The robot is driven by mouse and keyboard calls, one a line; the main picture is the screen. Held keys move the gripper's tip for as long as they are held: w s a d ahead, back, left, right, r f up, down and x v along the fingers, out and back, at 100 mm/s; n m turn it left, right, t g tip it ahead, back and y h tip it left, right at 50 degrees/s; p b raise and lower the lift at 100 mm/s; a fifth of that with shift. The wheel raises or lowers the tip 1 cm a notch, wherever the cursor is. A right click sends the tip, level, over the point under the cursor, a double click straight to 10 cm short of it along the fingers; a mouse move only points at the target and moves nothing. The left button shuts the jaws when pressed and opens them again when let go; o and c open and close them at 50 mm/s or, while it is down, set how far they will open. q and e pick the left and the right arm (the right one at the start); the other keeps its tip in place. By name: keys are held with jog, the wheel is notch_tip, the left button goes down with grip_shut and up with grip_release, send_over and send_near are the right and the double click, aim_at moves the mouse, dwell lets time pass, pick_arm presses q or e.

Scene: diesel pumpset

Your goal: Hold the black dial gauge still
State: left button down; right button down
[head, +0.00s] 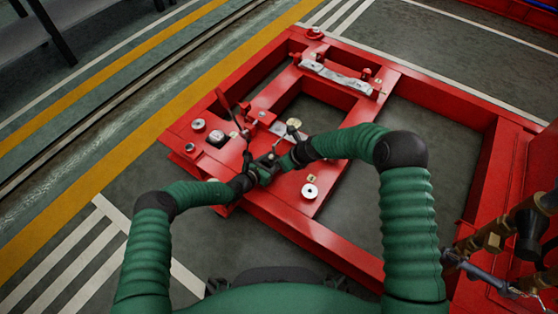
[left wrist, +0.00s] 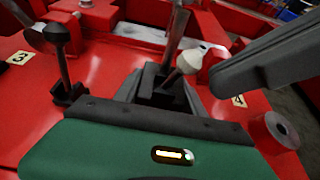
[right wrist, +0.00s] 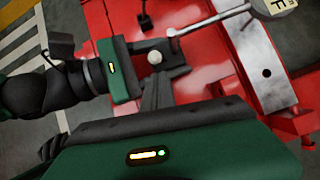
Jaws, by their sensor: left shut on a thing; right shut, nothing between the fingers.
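My left gripper (head: 262,170) is shut over the near part of the red frame. In the left wrist view its dark fingers (left wrist: 163,88) close around a dark part with a pale rounded knob (left wrist: 188,62), which I take for the black dial gauge; its dial face is not clear. The pale knob also shows between the fingers in the right wrist view (right wrist: 155,57). My right gripper (right wrist: 157,97) is shut and empty, close beside the left one. A thin rod (right wrist: 212,20) runs from near the left fingers toward a pale round face (right wrist: 284,5), cut by the picture's top edge.
The red frame (head: 330,232) lies on the grey floor. A black ball-topped lever (left wrist: 56,34) and number tags 3 (left wrist: 19,58) and 4 (left wrist: 239,100) are near the left gripper. A metal bar (head: 337,76) is on the far beam. Brass-coloured fittings (head: 495,238) stand at right.

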jog(key=shift+w+a+r, duration=0.1)
jog(key=shift+w+a, duration=0.15)
jog(key=shift+a+g+h, duration=0.1)
jog(key=shift+g+h, duration=0.2)
jog(key=shift+w+r, duration=0.1)
dwell(0.4)
